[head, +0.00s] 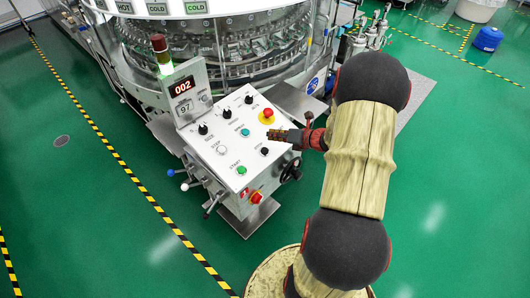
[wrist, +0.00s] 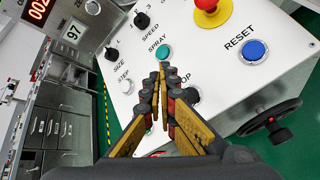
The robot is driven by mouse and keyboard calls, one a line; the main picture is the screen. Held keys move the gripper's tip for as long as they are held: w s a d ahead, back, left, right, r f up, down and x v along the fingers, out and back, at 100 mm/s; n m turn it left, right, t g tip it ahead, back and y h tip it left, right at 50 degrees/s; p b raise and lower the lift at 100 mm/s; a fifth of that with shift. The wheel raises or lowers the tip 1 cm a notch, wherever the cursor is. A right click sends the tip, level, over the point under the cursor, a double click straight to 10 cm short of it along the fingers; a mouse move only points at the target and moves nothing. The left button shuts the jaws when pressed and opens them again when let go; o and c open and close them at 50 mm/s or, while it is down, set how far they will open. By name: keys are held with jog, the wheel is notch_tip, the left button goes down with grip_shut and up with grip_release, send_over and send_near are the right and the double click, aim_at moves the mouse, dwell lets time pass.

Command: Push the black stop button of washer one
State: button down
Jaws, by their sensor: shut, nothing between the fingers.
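The washer's control panel (head: 215,165) is a tilted light-grey face with knobs and buttons. The black stop button (head: 264,151) is on its lower right part. In the wrist view the stop button (wrist: 191,95) shows only partly, behind my right finger, which also covers part of its label. My gripper (head: 273,135) is shut and empty, reaching over the panel from the right. In the wrist view my gripper's tips (wrist: 159,73) appear just below the teal spray button (wrist: 163,54), up and left of the stop button. I see no contact with the stop button.
Close by are a white step button (wrist: 126,86), a blue reset button (wrist: 255,48), a green start button (head: 241,170) and a red emergency knob (head: 267,113). A black handwheel (head: 291,171) sticks out at the panel's right side. The display (head: 183,87) reads 002.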

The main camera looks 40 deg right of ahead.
jog(key=b, duration=0.5)
send_over(268, 151)
jog(key=f, duration=0.6)
jog(key=shift+s+f, duration=0.25)
jog(key=shift+s, duration=0.05)
jog(key=shift+w+f, duration=0.15)
jog(key=shift+f, duration=0.35)
jog(key=shift+w+f+b, duration=0.1)
jog(key=shift+f+b, duration=0.1)
jog(key=shift+b, duration=0.1)
jog(key=shift+w+f, duration=0.1)
jog(key=shift+f, duration=0.35)
dwell(0.7)
jog(key=shift+r, duration=0.15)
jog(key=shift+s+r+p, duration=0.25)
jog(key=shift+r+p, duration=0.4)
jog(key=shift+r, duration=0.05)
